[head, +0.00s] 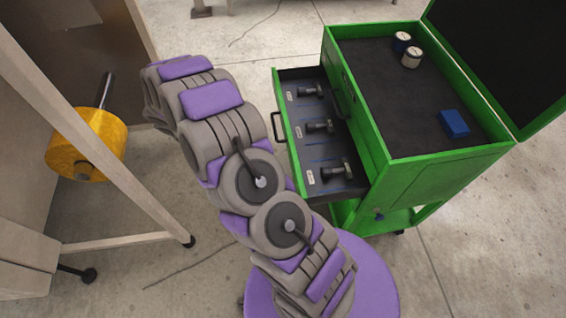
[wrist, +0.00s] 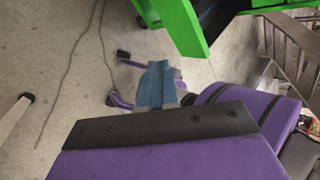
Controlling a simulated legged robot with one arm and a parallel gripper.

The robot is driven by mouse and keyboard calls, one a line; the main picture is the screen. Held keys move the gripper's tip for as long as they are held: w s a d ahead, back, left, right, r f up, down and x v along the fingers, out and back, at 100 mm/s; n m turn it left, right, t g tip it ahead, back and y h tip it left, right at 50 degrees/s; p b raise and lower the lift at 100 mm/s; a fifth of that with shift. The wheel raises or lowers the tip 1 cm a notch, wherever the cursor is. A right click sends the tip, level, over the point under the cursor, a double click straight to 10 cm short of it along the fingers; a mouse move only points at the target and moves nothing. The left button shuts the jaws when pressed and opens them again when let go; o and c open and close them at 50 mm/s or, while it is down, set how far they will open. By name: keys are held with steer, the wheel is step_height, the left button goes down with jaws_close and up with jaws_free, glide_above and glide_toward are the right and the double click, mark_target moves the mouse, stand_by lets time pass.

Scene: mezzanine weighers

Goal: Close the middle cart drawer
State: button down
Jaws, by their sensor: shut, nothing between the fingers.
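The green cart (head: 440,165) stands right of my arm in the head view. One of its drawers (head: 291,140) is pulled out to the left, below a shut drawer whose dark handle shows on the cart's face. The open drawer has a dark handle (head: 277,127) on its front and holds several dark tools on a grey liner. Drawers below it are hidden. My gripper (wrist: 160,72) is shut and empty in the wrist view, apart from a green cart part (wrist: 180,22) beyond it. In the head view the fingers are hidden behind my arm, left of the drawer front.
The raised green-edged lid stands at right. A pale frame (head: 85,125) and yellow roll (head: 85,150) are at left. Floor behind is mostly clear.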

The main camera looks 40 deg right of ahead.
steer(key=s+d+f+n+b, duration=0.2)
steer(key=d+f, duration=0.5)
steer(key=s+d+f+n+h+b, duration=0.1)
steer(key=s+d+f+n, duration=0.1)
steer(key=d+f, duration=0.5)
steer(key=shift+s+h+b, duration=0.25)
steer(key=shift+h+b, duration=0.05)
steer(key=shift+b, duration=0.05)
steer(key=shift+r, duration=0.1)
